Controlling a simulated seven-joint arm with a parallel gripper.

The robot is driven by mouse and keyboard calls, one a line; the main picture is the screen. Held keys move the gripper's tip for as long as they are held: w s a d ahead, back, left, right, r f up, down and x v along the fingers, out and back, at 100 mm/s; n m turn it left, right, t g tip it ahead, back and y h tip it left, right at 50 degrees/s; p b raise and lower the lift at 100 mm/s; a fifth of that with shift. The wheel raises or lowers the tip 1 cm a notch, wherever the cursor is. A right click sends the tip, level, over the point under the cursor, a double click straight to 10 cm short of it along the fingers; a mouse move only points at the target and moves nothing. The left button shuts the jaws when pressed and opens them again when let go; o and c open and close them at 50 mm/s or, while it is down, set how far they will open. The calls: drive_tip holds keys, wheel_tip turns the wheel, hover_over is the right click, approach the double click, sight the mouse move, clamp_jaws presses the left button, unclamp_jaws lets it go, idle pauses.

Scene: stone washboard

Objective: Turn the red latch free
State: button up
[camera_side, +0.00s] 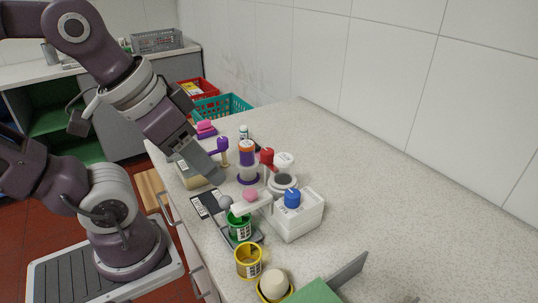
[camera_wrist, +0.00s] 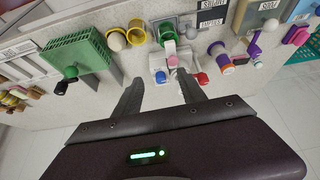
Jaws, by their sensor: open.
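The red latch (camera_side: 267,156) shows in the side view as a small red piece by a white round fixture, near the middle of the counter. In the wrist view the red piece (camera_wrist: 202,79) lies just right of the right-hand finger. My gripper (camera_side: 218,176) is open and empty, tilted down from the left and apart from the latch. In the wrist view my gripper's fingers (camera_wrist: 160,84) are spread, with a blue knob (camera_wrist: 161,77) in the gap between them in the picture. What holds the latch is too small to make out.
A white box with a blue knob (camera_side: 292,197), a pink knob (camera_side: 250,195), a green cup (camera_side: 239,227), a yellow cup (camera_side: 248,262) and an orange-purple bottle (camera_side: 247,153) crowd the area. A green block (camera_wrist: 75,54) stands at the wrist view's left. The counter's right side is clear.

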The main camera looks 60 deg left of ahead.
drive_tip(key=w+a+r+n+g, duration=0.2)
drive_tip(key=w+n, duration=0.3)
drive_tip(key=w, duration=0.1)
drive_tip(key=n+g, duration=0.4)
drive_tip(key=n, duration=0.9)
hover_over(267, 150)
wheel_tip(267, 150, down, 6)
drive_tip(key=shift+f, duration=0.25)
wheel_tip(267, 150, down, 7)
drive_tip(key=shift+r, duration=0.2)
drive_tip(key=shift+f, duration=0.2)
clamp_jaws()
